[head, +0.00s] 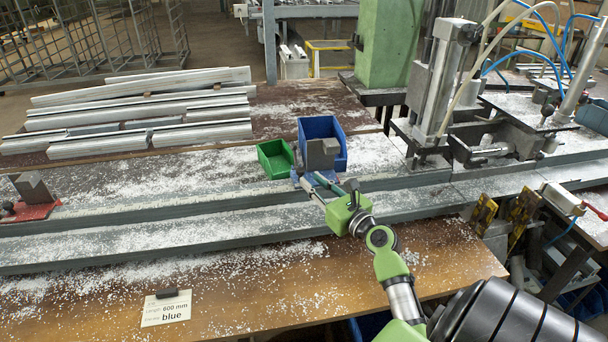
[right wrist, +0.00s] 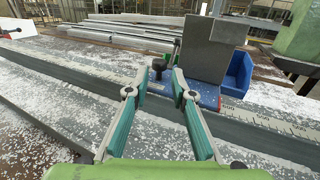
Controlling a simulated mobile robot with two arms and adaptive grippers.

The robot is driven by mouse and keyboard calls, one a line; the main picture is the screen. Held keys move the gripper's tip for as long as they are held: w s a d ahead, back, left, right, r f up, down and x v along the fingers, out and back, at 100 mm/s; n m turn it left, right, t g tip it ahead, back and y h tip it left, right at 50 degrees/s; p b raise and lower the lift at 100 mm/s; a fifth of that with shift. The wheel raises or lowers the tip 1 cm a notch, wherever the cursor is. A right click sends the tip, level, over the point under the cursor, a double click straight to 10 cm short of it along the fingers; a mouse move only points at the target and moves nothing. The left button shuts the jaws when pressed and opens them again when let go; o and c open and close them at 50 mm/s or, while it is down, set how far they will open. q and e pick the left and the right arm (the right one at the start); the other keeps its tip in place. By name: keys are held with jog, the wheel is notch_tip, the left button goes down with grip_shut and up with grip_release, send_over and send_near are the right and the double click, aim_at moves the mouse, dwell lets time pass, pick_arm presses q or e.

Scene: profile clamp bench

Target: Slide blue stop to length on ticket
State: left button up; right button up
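The blue stop, a grey block on a blue base (head: 318,161), sits on the long rail near the middle of the head view. It also shows in the right wrist view, with its grey block (right wrist: 209,55) and a dark knob (right wrist: 158,66). My right gripper (head: 313,183) is at the near-left side of the stop. In the right wrist view its fingers (right wrist: 162,82) are apart, with the knob between or just beyond their tips; contact is unclear. The ticket (head: 167,309) lies on the front bench and reads length 600 mm, blue. My left gripper is out of view.
A red stop (head: 34,207) with a grey block stands at the rail's left. A green bin (head: 275,160) and a blue bin (head: 334,127) stand behind the blue stop. Aluminium profiles (head: 140,112) lie at the back left. White chips cover the rail, which is otherwise clear between the stops.

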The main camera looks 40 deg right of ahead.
jog(key=s, duration=0.5)
jog(key=shift+s+a, duration=0.1)
jog(key=shift+a, duration=0.3)
jog(key=shift+f, duration=0.1)
